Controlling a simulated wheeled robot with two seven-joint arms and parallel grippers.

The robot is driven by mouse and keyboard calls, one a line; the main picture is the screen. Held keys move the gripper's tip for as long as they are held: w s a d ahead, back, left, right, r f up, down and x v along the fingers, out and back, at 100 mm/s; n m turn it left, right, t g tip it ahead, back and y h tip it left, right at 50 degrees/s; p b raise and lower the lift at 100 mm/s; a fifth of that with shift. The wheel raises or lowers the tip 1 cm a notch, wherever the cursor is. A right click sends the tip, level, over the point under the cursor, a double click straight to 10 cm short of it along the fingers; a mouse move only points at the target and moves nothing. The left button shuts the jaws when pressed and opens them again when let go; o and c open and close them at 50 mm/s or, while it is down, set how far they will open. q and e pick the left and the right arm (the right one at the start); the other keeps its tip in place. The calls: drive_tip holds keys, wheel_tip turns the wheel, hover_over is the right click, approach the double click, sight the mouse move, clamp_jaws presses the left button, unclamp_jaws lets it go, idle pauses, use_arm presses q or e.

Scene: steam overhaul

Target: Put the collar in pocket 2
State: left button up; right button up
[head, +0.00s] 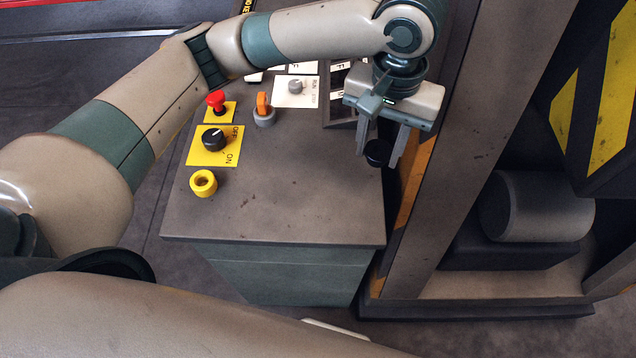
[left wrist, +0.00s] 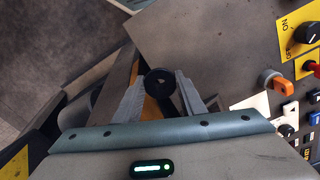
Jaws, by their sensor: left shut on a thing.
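My left gripper (head: 378,160) points down near the right edge of the console top. It is shut on a dark round piece (head: 377,152), which shows between the fingertips. In the left wrist view the dark round piece (left wrist: 159,82) has a round face and a short dark stem between the two fingers (left wrist: 160,95). I cannot tell for certain that it is the collar. A dark compartmented tray (head: 337,113) with white labels lies just left of the gripper, partly hidden by it. No pocket numbered 2 can be read. My right gripper is not in view.
The console top (head: 290,205) is clear at the front. On its left are a red button (head: 216,100), a black OFF/ON knob (head: 214,139), a yellow ring (head: 203,183) and an orange switch (head: 263,105). A brown post (head: 470,130) stands close to the right.

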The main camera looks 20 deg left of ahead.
use_arm(q)
drive_tip(key=shift+s+d+r, duration=0.15)
drive_tip(key=shift+d, duration=0.5)
drive_tip(key=shift+a, duration=0.15)
drive_tip(key=a+f, duration=0.2)
drive_tip(key=a, duration=0.1)
drive_tip(key=s+a+f+p, duration=0.1)
drive_tip(key=a+f, duration=0.1)
drive_tip(key=a, duration=0.2)
drive_tip(key=a+f+p, duration=0.1)
drive_tip(key=a+f, duration=0.1)
drive_tip(key=a, duration=0.2)
drive_tip(key=shift+s+f, duration=0.2)
drive_tip(key=shift+f, duration=0.1)
drive_tip(key=shift+a+f, duration=0.2)
